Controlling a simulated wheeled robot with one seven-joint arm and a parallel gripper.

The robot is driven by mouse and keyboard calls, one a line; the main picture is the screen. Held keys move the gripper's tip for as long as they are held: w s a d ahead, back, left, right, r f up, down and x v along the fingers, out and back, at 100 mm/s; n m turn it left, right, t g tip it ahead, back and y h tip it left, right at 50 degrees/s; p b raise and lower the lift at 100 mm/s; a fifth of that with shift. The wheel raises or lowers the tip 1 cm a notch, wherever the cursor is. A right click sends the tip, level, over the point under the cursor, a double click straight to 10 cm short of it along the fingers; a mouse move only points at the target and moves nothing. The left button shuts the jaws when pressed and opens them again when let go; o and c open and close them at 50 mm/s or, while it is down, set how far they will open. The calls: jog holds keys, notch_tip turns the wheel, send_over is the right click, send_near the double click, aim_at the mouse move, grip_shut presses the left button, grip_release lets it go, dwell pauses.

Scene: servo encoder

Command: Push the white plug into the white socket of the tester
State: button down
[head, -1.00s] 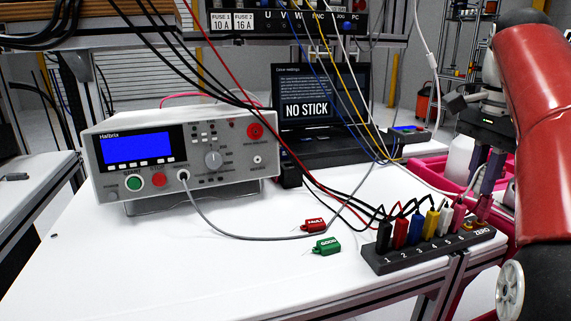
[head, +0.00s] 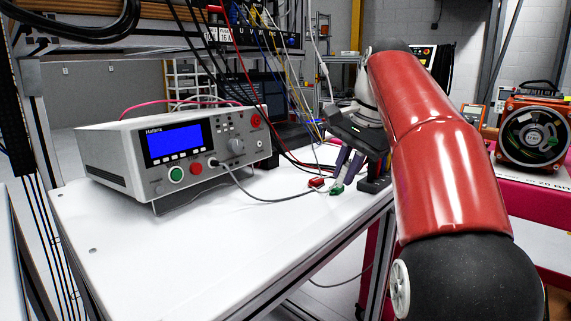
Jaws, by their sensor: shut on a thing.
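The tester (head: 165,160) stands on the white table with its blue screen lit. Its small white socket (head: 260,142) is at the right of the front panel, below the red socket, and looks empty. My gripper (head: 343,181) is to the right of the tester, low over the table by the plug rack (head: 374,186). It is shut on what seems to be the white plug. A white cable (head: 325,72) hangs down toward it. The plug itself is too small and too hidden to make out. My gripper is well apart from the tester.
A red tag (head: 316,183) and a green tag (head: 337,189) lie close to my gripper. A grey cable (head: 240,186) loops from the tester across the table. Several hanging cables run behind my gripper. The table's front left (head: 200,255) is clear.

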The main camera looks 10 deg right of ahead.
aim_at(260, 144)
jog(key=w+a+t+y+b, duration=0.1)
jog(key=w+a+b, duration=0.1)
jog(key=w+a+f+n+t+y+b, duration=0.1)
jog(key=w+a+t+y, duration=0.1)
jog(key=w+a+f+t+y+b, duration=0.1)
jog(key=w+a+t+y+b, duration=0.1)
jog(key=shift+w+a+f+n+b, duration=0.15)
jog(key=shift+w+a+n+b, duration=0.1)
jog(key=shift+n+b, duration=0.15)
jog(key=shift+w+a+r+t+y+b, duration=0.3)
jog(key=shift+w+a+r+t+y, duration=0.4)
jog(key=shift+w, duration=0.95)
jog(key=shift+w+a+r+t+y+b, duration=0.25)
jog(key=shift+w+a+r+t+y, duration=0.2)
jog(key=shift+w+a+t, duration=0.9)
jog(key=shift+w+a+r+t+y+b, duration=0.3)
jog(key=shift+w+a+r+t+y, duration=0.2)
jog(key=shift+w, duration=1.5)
jog(key=shift+w+a, duration=0.1)
jog(key=c, duration=1.3)
grip_release()
jog(key=shift+c, duration=0.2)
